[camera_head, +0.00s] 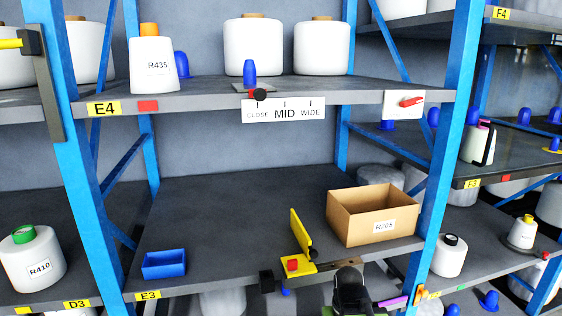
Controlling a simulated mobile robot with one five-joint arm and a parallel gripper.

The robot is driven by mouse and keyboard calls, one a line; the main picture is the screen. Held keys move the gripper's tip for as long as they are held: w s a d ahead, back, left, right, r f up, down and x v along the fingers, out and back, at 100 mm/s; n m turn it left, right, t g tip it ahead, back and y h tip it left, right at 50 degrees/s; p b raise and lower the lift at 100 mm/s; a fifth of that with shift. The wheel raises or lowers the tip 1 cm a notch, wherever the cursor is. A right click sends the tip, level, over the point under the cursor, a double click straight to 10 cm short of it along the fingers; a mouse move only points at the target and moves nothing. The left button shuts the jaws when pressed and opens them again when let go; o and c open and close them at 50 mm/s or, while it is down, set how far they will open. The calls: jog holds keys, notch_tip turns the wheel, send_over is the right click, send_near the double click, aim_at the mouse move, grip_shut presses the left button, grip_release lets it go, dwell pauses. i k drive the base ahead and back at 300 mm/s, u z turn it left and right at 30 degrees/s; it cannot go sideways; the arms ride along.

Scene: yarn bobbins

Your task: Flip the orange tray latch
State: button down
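A small orange piece (419,294) sits at the foot of the right blue post, by the front edge of the lower middle shelf. I cannot tell whether it is the orange tray latch or how it is set. A purple bar (393,301) lies just left of it. A dark part that looks like my gripper (350,288) is at the bottom centre, in front of the shelf edge and left of the orange piece. Its fingers cannot be made out, so I cannot tell whether it is open or shut.
A cardboard box (372,216) marked R205 stands on the lower shelf (230,210), behind my gripper. A yellow bracket (302,243) with a red block is to its left. A small blue tray (164,264) is further left. The shelf middle is clear.

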aim_at(420, 292)
jog(key=u, duration=4.8)
jog(key=i, duration=0.1)
jog(key=z, duration=2.8)
jog(key=k, duration=1.4)
jog(key=z, duration=1.35)
jog(key=i, duration=1.3)
jog(key=z, duration=0.05)
